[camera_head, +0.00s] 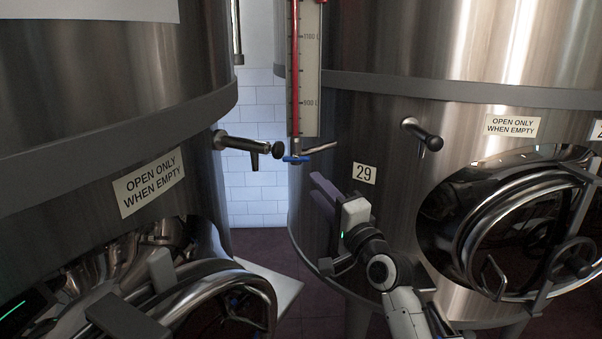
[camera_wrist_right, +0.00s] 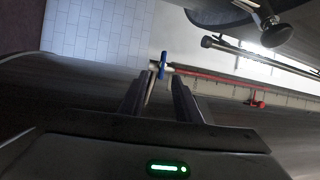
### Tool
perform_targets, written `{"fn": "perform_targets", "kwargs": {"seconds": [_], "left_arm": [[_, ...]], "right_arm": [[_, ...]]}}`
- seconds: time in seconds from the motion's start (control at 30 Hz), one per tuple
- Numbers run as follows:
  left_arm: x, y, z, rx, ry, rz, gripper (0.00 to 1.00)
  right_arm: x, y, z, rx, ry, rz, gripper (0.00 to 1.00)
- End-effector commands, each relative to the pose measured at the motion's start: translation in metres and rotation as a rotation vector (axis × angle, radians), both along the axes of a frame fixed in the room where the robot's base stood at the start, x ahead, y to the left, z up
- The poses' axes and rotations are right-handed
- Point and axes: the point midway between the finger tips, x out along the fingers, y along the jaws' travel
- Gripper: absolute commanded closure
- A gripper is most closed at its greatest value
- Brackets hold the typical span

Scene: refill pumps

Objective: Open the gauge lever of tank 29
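The gauge lever (camera_head: 297,159) is a small blue handle at the foot of the red-filled level gauge (camera_head: 305,75), next to tank 29 (camera_head: 400,110) with its "29" label (camera_head: 364,173). The lever also shows in the right wrist view (camera_wrist_right: 163,62), just beyond and between the fingertips. My right gripper (camera_head: 322,222) is below and right of the lever in the head view, its fingers apart and empty (camera_wrist_right: 158,88). It appears not to touch the lever. My left gripper (camera_head: 142,290) is low at the left, with its fingers apart and nothing visible between them.
A dark-handled tap (camera_head: 248,145) sticks out from the left tank (camera_head: 100,80). Another tap (camera_head: 425,134) is on tank 29, right of the gauge. A round hatch (camera_head: 520,225) with bars and a handwheel bulges at the right. A tiled wall (camera_head: 255,195) shows between the tanks.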

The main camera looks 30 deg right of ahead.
Motion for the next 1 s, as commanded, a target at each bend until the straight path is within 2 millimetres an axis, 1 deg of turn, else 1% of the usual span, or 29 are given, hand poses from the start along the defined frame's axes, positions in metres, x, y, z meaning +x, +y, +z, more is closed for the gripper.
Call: {"fn": "perform_targets", "kwargs": {"seconds": [0.03,0.17,0.4,0.6,0.8,1.0], "left_arm": [[0.000,0.000,0.001,0.000,0.000,0.000,0.69],[0.000,0.000,0.003,0.000,0.000,0.000,0.69],[-0.001,0.000,0.005,0.000,0.002,0.001,0.69],[-0.003,0.000,0.005,0.000,0.006,0.000,0.69],[-0.004,0.000,0.005,0.000,0.007,-0.001,0.69],[-0.004,0.000,0.005,0.000,0.008,-0.001,0.69]], "right_arm": [[0.004,-0.003,0.006,0.019,-0.017,-0.005,0.70],[0.019,-0.005,0.011,0.026,-0.021,-0.006,0.70],[0.062,-0.007,0.018,0.022,-0.019,-0.005,0.70],[0.089,-0.008,0.022,0.021,-0.019,-0.005,0.70],[0.100,-0.009,0.023,0.019,-0.017,-0.005,0.70],[0.101,-0.009,0.023,0.019,-0.017,-0.005,0.70]]}}
